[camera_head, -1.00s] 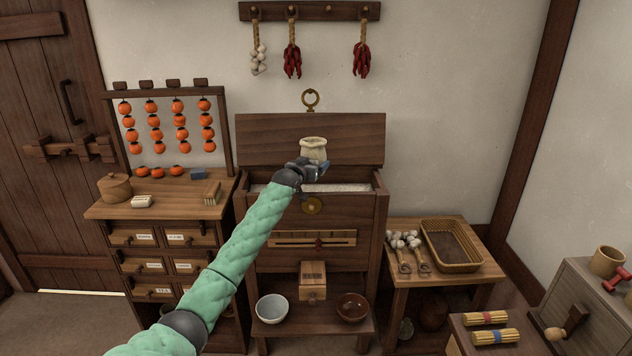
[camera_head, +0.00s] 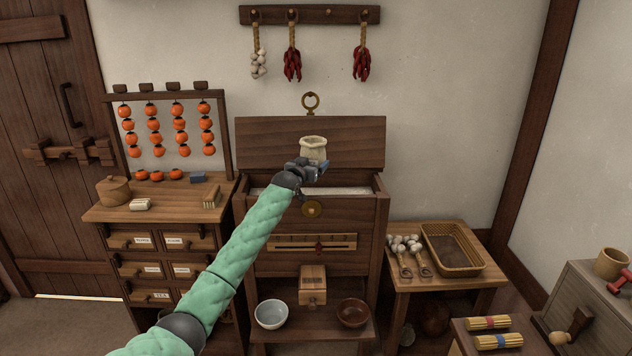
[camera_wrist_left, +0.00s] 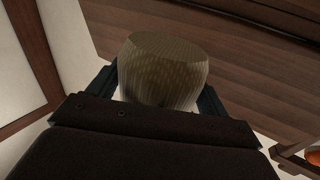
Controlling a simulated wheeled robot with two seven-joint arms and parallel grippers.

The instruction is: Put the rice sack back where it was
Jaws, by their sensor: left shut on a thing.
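The rice sack (camera_head: 313,148) is a small cream cloth bag with an open, rolled top. My left gripper (camera_head: 314,168) is shut on it and holds it upright above the open rice chest (camera_head: 345,222), in front of the raised lid (camera_head: 270,140). In the left wrist view the sack (camera_wrist_left: 163,68) sits between the dark fingers, with its lower part hidden. White rice (camera_head: 345,190) shows in the chest below the gripper. My right gripper is not in view.
A drawer cabinet (camera_head: 165,210) with a rack of persimmons stands at left. A low table (camera_head: 455,275) with garlic and a woven basket (camera_head: 452,262) stands at right. Two bowls (camera_head: 271,314) (camera_head: 353,311) sit on the chest's lower shelf. Chillies (camera_head: 292,64) hang above.

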